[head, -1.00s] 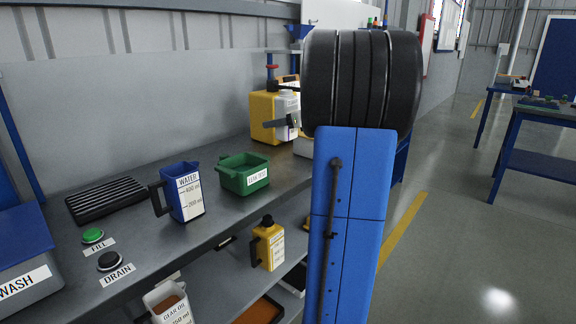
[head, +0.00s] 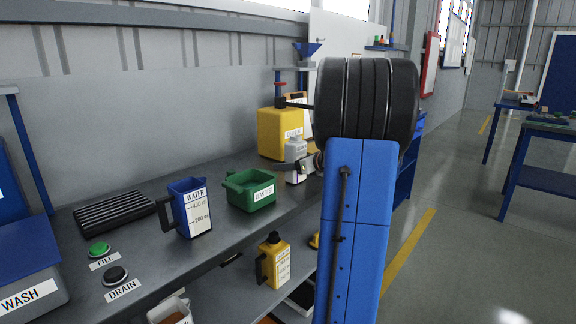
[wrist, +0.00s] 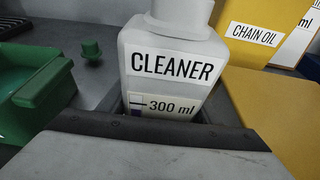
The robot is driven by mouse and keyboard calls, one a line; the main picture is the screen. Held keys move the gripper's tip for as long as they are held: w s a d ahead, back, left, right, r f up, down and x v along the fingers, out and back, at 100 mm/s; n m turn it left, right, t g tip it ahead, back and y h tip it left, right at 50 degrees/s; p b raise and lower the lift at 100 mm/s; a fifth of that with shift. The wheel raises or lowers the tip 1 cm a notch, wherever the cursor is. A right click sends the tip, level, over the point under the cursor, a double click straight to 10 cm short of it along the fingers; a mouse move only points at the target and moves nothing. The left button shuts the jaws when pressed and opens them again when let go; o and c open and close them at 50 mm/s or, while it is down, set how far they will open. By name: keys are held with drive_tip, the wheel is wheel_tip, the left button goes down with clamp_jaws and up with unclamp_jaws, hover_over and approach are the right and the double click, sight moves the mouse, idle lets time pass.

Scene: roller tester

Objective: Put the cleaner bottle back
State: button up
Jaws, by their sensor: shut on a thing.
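The cleaner bottle is a white-grey bottle with a CLEANER label. In the head view it (head: 295,150) stands upright at the bench top beside the black roller, right of the green tray. It fills the middle of the wrist view (wrist: 165,65), with a 300 ml mark low on its face. My gripper (head: 300,168) is shut on the bottle's lower part; its jaws (wrist: 165,118) cross the wrist view below the label.
A yellow chain oil container (head: 275,130) stands behind the bottle. A green tray (head: 247,200), blue water jug (head: 184,215) and black grating (head: 112,212) are on the bench (head: 150,245). A yellow bottle (head: 273,262) is on the lower shelf.

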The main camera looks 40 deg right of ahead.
sight(295, 149)
drive_tip(key=shift+f, duration=0.1)
drive_tip(key=o, duration=1.8)
drive_tip(key=shift+o, duration=0.2)
drive_tip(key=shift+s, duration=0.15)
drive_tip(key=v, duration=1.1)
drive_tip(key=shift+s+r, duration=0.3)
drive_tip(key=shift+s, duration=0.05)
